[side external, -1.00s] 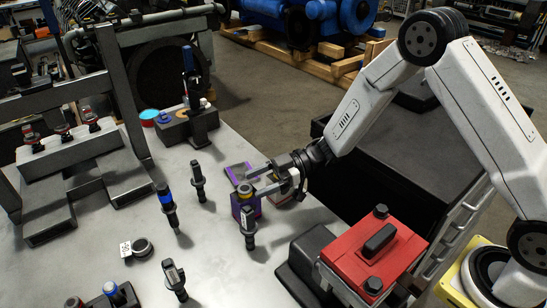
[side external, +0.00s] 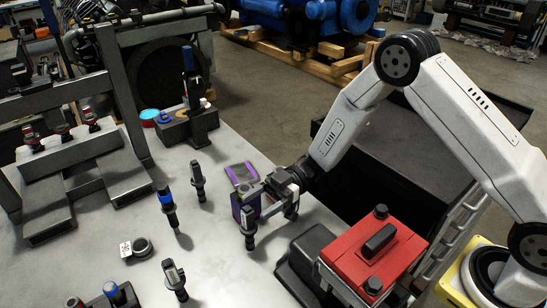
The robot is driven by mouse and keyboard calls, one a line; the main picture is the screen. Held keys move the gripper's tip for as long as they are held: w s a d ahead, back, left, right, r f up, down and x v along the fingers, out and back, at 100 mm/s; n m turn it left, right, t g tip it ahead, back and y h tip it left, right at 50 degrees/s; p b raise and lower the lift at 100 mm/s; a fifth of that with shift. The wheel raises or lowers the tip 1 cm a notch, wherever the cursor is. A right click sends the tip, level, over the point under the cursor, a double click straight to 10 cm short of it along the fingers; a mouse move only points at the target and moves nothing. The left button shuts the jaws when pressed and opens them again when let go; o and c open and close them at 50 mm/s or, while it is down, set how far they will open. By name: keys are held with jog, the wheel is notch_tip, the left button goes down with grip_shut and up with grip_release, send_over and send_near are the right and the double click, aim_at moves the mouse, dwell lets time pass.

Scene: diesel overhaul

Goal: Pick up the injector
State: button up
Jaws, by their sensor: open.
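Several dark injector-like parts stand upright on the grey table. My gripper is open and comes in from the right at the height of this injector's top. Its fingers overlap the injector's top and the purple block in the picture. I cannot tell whether they touch or straddle the injector. Other upright parts are a blue-banded injector (side external: 168,206), a dark one (side external: 198,181) and one at the front (side external: 175,281).
A red case (side external: 372,250) stands right of my gripper, beside a black box (side external: 310,250). A purple-edged tray (side external: 241,172) lies behind. A grey stand (side external: 70,190) with red-topped parts fills the left. Bare table (side external: 215,255) lies between.

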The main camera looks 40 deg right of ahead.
aim_at(251, 208)
jog(key=shift+a, duration=0.1)
jog(key=shift+s+a, duration=0.15)
jog(key=shift+a, duration=2.35)
grip_shut()
